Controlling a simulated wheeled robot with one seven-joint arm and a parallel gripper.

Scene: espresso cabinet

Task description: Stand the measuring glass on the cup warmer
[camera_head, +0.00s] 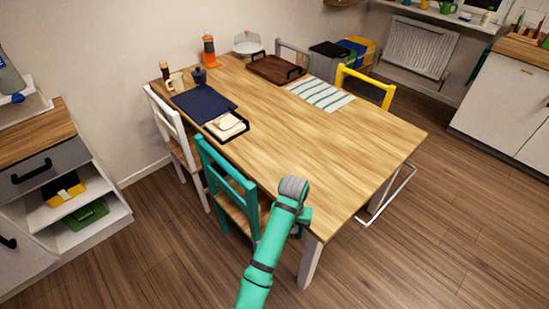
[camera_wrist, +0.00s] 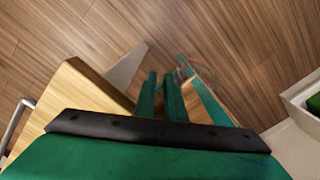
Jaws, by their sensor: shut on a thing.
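My gripper (camera_wrist: 162,95) shows in the wrist view as two teal fingers close together, pointing down over the floor. A faint clear shape with thin reddish marks, likely the measuring glass (camera_wrist: 184,70), is at the right fingertip. Its outline is too faint to tell its tilt. In the camera_head view my arm rises in front of the table and its bent joint hides the gripper. I cannot make out the cup warmer in either view.
A wooden table (camera_head: 330,140) fills the middle, its near half bare. A teal chair (camera_head: 230,175) and a white chair (camera_head: 165,125) stand along its left side. A cabinet (camera_head: 45,165) with open shelves stands at the left. A brown tray (camera_head: 275,69) lies on the far tabletop.

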